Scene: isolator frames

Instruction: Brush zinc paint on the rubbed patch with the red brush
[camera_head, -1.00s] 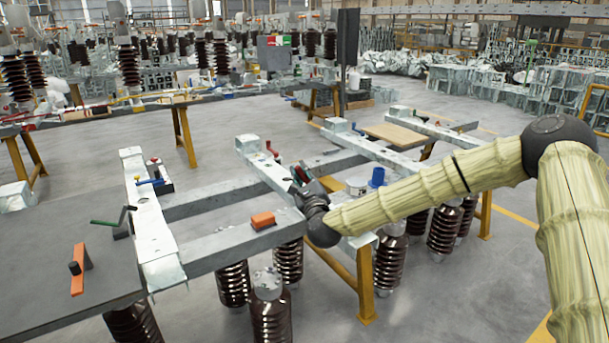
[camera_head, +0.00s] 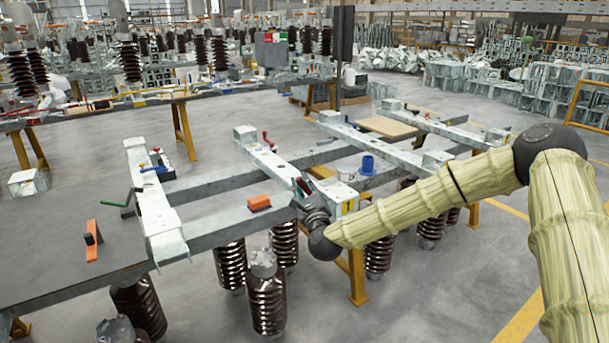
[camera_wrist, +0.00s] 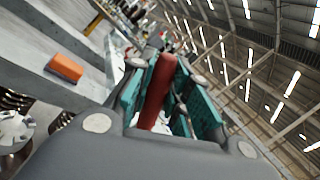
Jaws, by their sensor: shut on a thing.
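My gripper (camera_head: 305,190) is over the middle pale metal beam (camera_head: 270,166). In the wrist view, its teal-padded fingers (camera_wrist: 160,95) are shut on a red handle (camera_wrist: 157,88), which I take to be the red brush. The bristles are hidden, so I cannot tell whether they touch anything or carry paint. A white can (camera_head: 346,174) stands to the right of my gripper, next to a blue cup (camera_head: 367,166). I cannot make out the rubbed patch.
An orange block (camera_head: 259,203) lies on the cross beam to the left, and also shows in the wrist view (camera_wrist: 65,68). A red-handled item (camera_head: 267,141) is on the middle beam's far part. Green-handled (camera_head: 112,204) and blue-handled (camera_head: 154,169) tools are at the left. Dark ribbed insulators (camera_head: 266,300) stand below.

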